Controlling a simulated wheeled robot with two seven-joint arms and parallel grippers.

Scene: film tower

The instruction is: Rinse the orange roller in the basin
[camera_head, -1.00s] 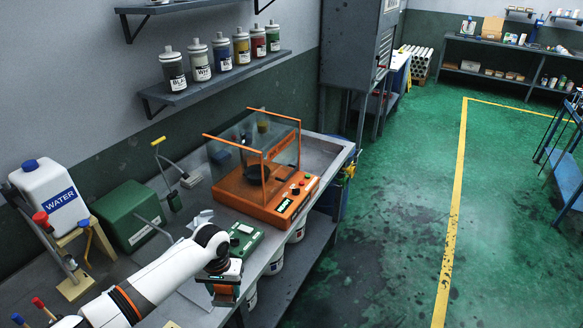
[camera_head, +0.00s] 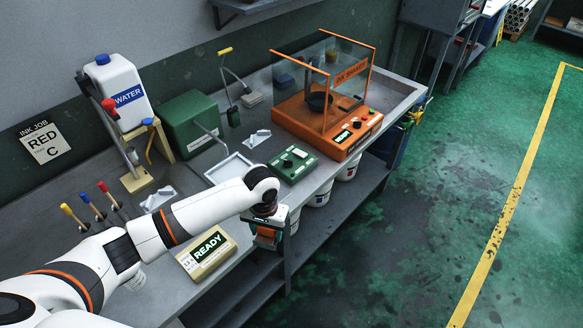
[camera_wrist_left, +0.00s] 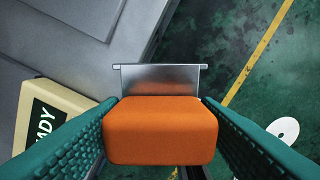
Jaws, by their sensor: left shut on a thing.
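My left gripper (camera_head: 267,236) is just beyond the bench's front edge, below the green box with a knob. In the left wrist view its two teal ribbed fingers are shut on an orange block (camera_wrist_left: 160,130) with a thin flat metal plate (camera_wrist_left: 160,79) beyond it. The held thing looks more like a scraper than a roller; I cannot tell for sure. In the head view it is mostly hidden by the gripper. A pale square shallow tray (camera_head: 229,169) lies on the bench left of the green box; I cannot tell if it is the basin. My right gripper is not in view.
The grey bench (camera_head: 175,210) carries a WATER jug (camera_head: 125,95) on a wooden stand, a green case (camera_head: 190,123), an orange ink shaker (camera_head: 325,122), a green knobbed box (camera_head: 292,163) and a yellow READY display (camera_head: 207,254). White pails stand beneath. The green floor at right is open.

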